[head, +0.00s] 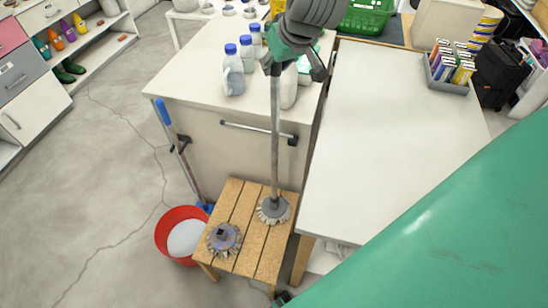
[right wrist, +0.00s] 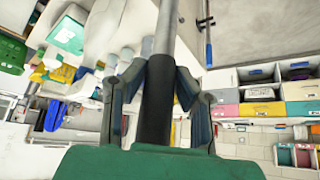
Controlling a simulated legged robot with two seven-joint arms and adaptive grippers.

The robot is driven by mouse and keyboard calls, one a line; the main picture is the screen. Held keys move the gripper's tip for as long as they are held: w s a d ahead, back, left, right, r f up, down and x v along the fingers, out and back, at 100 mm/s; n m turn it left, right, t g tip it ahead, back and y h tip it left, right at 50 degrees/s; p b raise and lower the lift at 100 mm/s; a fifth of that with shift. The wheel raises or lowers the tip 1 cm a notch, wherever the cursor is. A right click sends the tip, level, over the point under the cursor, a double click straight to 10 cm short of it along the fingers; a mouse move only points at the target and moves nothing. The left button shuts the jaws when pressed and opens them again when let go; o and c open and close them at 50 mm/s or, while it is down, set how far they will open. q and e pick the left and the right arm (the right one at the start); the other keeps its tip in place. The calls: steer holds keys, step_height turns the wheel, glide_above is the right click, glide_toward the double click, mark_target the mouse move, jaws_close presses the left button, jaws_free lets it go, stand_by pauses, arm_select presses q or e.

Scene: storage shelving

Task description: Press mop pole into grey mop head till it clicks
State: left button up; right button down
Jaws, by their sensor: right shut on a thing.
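My right gripper (head: 286,62) is shut on the dark grip of the mop pole (head: 275,130), which hangs nearly upright. In the right wrist view the fingers (right wrist: 160,90) close on both sides of the black sleeve of the pole (right wrist: 157,105). The lower end of the pole meets a grey mop head with pale fringe (head: 273,211) on a wooden slatted stool (head: 247,228). I cannot tell whether it is seated in the socket. A second, purplish-grey mop head (head: 224,239) lies on the stool at the front left, with no pole. My left gripper is not in view.
A red bucket (head: 165,243) stands left of the stool. A blue-handled pole (head: 175,140) leans against the cabinet (head: 210,150). Bottles (head: 234,75) stand on the counter near the pole. A white table (head: 390,130) is close on the right. The floor at left is clear.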

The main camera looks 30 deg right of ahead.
stand_by(0.8)
steer(key=c, duration=1.2)
jaws_free()
steer(key=shift+s+r, duration=0.2)
steer(key=shift+r, duration=0.25)
steer(key=v, duration=0.6)
steer(key=shift+s+a, duration=0.1)
steer(key=shift+s, duration=0.05)
